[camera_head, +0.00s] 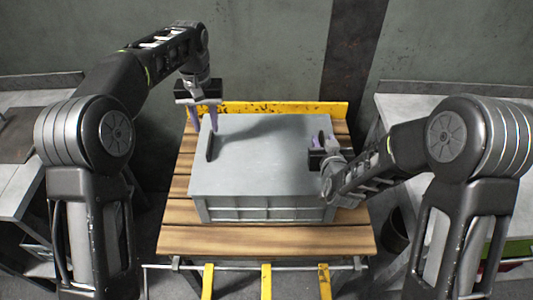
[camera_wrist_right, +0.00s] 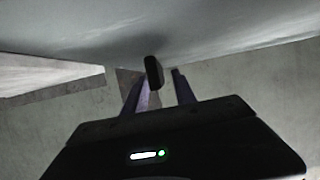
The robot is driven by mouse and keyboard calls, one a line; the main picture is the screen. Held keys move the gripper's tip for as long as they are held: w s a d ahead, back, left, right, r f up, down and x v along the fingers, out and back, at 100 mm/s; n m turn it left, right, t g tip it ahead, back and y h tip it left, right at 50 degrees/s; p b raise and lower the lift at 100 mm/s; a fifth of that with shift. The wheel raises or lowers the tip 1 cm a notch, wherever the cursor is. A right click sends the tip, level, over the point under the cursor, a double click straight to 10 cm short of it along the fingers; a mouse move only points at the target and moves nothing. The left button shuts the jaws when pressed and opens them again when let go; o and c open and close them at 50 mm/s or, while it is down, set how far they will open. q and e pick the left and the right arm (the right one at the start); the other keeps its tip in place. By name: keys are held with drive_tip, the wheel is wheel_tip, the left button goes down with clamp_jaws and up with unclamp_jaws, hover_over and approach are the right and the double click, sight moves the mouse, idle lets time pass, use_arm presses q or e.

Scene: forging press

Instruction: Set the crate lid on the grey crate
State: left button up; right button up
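The grey crate (camera_head: 265,214) stands on a slatted wooden table. The flat grey lid (camera_head: 262,165) lies over the crate's top; I cannot tell if it is fully seated. A dark upright handle (camera_head: 210,148) stands near the lid's left edge. My left gripper (camera_head: 205,126) points down at the far end of this handle, its purple fingers apart. My right gripper (camera_head: 322,142) is at the lid's right side, largely hidden by its own wrist. In the right wrist view, another dark handle (camera_wrist_right: 153,73) shows between or just beyond its spread fingers (camera_wrist_right: 158,90); no contact is visible.
A yellow rail (camera_head: 285,108) runs along the wooden table's (camera_head: 265,241) back edge. Yellow bars (camera_head: 266,281) show at its front. Grey benches stand at left (camera_head: 18,185) and right (camera_head: 408,106). Bare table shows in front of the crate.

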drive_tip(key=v, duration=0.7)
drive_tip(key=shift+s+r, duration=0.15)
drive_tip(key=shift+s, duration=0.05)
